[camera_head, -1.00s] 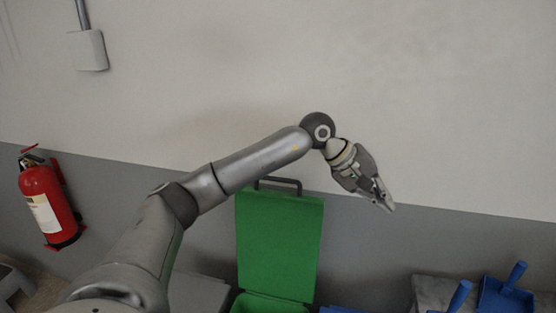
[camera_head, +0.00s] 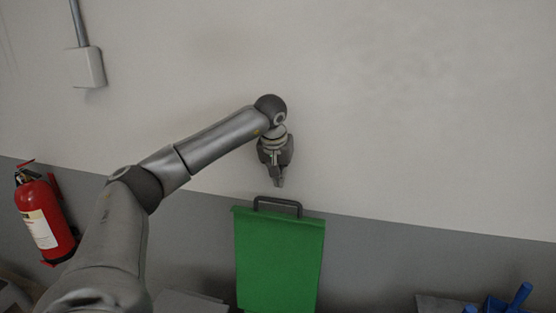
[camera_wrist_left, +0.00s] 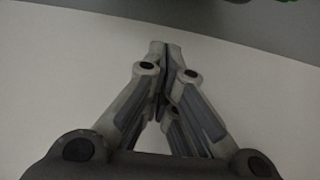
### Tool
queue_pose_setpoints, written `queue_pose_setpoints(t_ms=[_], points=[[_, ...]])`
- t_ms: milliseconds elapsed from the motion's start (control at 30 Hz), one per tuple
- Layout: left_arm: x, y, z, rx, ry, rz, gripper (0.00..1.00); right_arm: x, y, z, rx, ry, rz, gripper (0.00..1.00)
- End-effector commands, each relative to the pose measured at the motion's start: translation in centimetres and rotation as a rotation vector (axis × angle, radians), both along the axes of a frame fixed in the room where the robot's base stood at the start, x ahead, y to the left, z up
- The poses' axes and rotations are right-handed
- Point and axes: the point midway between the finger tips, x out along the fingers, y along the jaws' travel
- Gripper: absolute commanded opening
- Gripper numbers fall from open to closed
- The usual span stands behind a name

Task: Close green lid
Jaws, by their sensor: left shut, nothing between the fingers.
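The green lid (camera_head: 278,262) stands open and upright against the grey lower wall in the head view. A dark handle (camera_head: 277,203) sticks up from its top edge. The bin below the lid is out of the head view. My left gripper (camera_head: 279,184) is shut and empty, pointing down just above the handle in the picture. I cannot tell how far it is from the handle in depth. In the left wrist view, the shut fingers (camera_wrist_left: 165,45) meet at the tips, and a sliver of green (camera_wrist_left: 235,2) shows at the top edge. My right gripper is not in view.
A red fire extinguisher (camera_head: 45,220) hangs on the wall at the left. Blue dustpan-like tools (camera_head: 508,303) show at the bottom right. A white wall box (camera_head: 85,68) is at the upper left. The wall around the gripper is clear.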

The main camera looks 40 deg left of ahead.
Motion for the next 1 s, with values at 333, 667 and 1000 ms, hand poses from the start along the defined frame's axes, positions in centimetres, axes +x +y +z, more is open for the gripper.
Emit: queue_pose_setpoints(t_ms=[333, 667, 1000], points=[[-2.1, -1.2, -1.3, 0.001, -0.002, -0.002, 0.0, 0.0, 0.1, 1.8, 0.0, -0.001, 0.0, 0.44], [-3.0, -1.7, -1.6, -0.002, -0.001, -0.001, 0.0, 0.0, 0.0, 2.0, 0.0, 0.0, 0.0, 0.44], [-3.0, -1.7, -1.6, 0.002, -0.007, -0.001, 0.0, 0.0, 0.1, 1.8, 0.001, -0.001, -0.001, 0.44]])
